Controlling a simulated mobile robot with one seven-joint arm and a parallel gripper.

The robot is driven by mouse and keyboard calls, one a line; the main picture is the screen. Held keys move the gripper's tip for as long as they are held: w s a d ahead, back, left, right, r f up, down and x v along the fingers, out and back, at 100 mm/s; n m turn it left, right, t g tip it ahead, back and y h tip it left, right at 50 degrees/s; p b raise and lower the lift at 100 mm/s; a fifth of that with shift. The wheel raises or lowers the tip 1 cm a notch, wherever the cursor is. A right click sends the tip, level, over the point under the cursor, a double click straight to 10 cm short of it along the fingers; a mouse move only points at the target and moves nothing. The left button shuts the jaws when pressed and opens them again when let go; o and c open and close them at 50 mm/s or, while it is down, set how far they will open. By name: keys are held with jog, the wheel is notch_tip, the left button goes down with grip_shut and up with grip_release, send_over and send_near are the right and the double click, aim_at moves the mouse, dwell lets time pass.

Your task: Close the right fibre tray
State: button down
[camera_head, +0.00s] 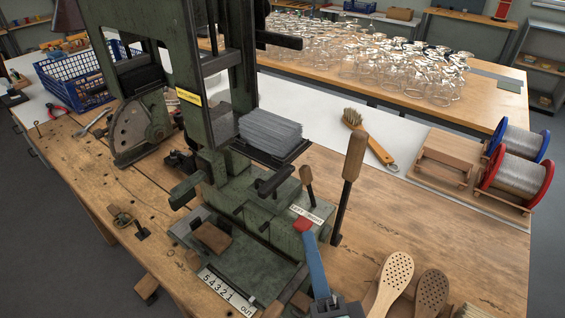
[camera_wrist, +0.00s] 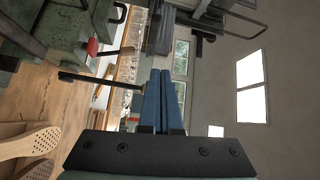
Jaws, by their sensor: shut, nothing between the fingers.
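A stack of grey fibres (camera_head: 268,128) lies on a dark flat tray (camera_head: 285,158) that sticks out from the right side of the green machine (camera_head: 222,185). In the wrist view, a dark ribbed shape (camera_wrist: 160,32) beyond the fingertips may be this stack, but I cannot tell for certain. My gripper (camera_head: 308,236) has blue fingers pressed together, empty, in front of the machine, below and right of the tray and apart from it. The fingers also show in the wrist view (camera_wrist: 160,72). A red knob (camera_head: 302,225) shows close to the fingertips.
A tall wooden-handled lever (camera_head: 353,160) stands right of the machine, with a shorter wooden handle (camera_head: 306,176) beside it. Perforated wooden paddles (camera_head: 396,275) lie at the front right. A brush (camera_head: 368,137) and wire spools (camera_head: 520,165) are farther back.

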jog(key=shift+m+g, duration=0.3)
jog(key=shift+m, duration=0.5)
jog(key=w+a+p, duration=0.1)
jog(key=w, duration=0.2)
jog(key=w+a+p, duration=0.1)
jog(key=w+p, duration=0.1)
jog(key=w, duration=0.1)
jog(key=w+a+f+p, duration=0.1)
jog(key=w, duration=0.3)
jog(key=shift+a, duration=0.15)
jog(key=shift+w+a+f, duration=0.15)
jog(key=shift+w+a, duration=0.2)
jog(key=shift+a, duration=0.1)
